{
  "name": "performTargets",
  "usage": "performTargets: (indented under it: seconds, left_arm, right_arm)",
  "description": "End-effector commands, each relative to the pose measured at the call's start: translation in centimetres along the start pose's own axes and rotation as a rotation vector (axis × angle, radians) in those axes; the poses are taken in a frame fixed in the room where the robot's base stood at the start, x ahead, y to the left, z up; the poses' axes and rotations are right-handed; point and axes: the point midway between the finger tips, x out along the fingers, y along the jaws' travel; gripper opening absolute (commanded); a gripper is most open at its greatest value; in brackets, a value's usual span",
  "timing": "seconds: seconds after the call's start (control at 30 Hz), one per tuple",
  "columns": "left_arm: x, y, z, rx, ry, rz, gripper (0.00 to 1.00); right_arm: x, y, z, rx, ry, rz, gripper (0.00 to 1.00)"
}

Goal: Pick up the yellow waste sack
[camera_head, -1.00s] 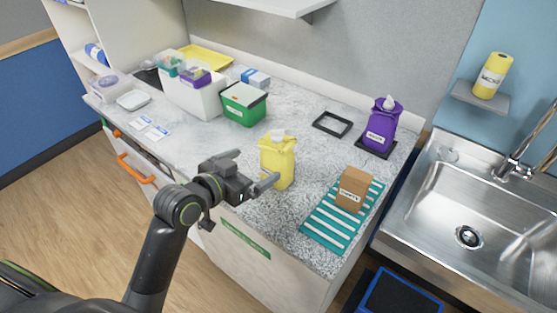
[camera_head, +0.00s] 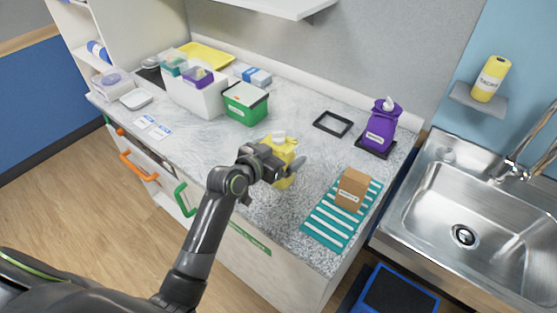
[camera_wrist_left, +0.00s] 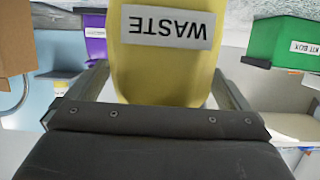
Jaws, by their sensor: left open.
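The yellow waste sack (camera_head: 285,148) stands upright on the speckled counter, partly hidden behind my left gripper in the head view. In the left wrist view the yellow sack (camera_wrist_left: 165,75) fills the middle, with a white label reading WASTE upside down. My left gripper (camera_head: 283,163) is open, with its fingers on either side of the sack. In the wrist view the left gripper (camera_wrist_left: 165,88) shows a finger at each side of the sack; I cannot tell whether they touch it. My right gripper is not in view.
A brown box (camera_head: 352,188) stands on a teal striped mat (camera_head: 325,230) to the right. A purple sack (camera_head: 381,132) sits on a black tray behind. A green kit box (camera_head: 245,105) and a black frame (camera_head: 333,123) are behind the yellow sack. A steel sink (camera_head: 440,200) is at right.

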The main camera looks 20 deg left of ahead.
Motion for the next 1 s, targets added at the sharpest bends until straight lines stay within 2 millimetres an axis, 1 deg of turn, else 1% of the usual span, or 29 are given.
performTargets:
  seconds: [0.03,0.17,0.43,0.8,0.83,1.0]
  left_arm:
    - [0.52,0.04,-0.12,-0.001,0.000,0.001,1.00]
    - [1.25,0.02,-0.02,0.000,0.000,0.000,1.00]
    - [1.39,0.01,0.03,0.000,0.000,0.000,1.00]
    - [1.36,0.01,0.04,0.000,0.000,0.000,0.52]
    - [1.36,0.01,-0.09,0.000,0.003,0.000,0.49]
    - [1.35,0.01,-0.09,0.000,0.003,0.000,0.49]
  right_arm:
    - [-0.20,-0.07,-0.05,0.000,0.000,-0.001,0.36]
    - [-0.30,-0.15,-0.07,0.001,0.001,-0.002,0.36]
    - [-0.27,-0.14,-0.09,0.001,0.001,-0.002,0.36]
    - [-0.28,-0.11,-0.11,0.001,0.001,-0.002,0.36]
    - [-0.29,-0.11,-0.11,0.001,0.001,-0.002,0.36]
    - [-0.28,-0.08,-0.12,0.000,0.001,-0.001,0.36]
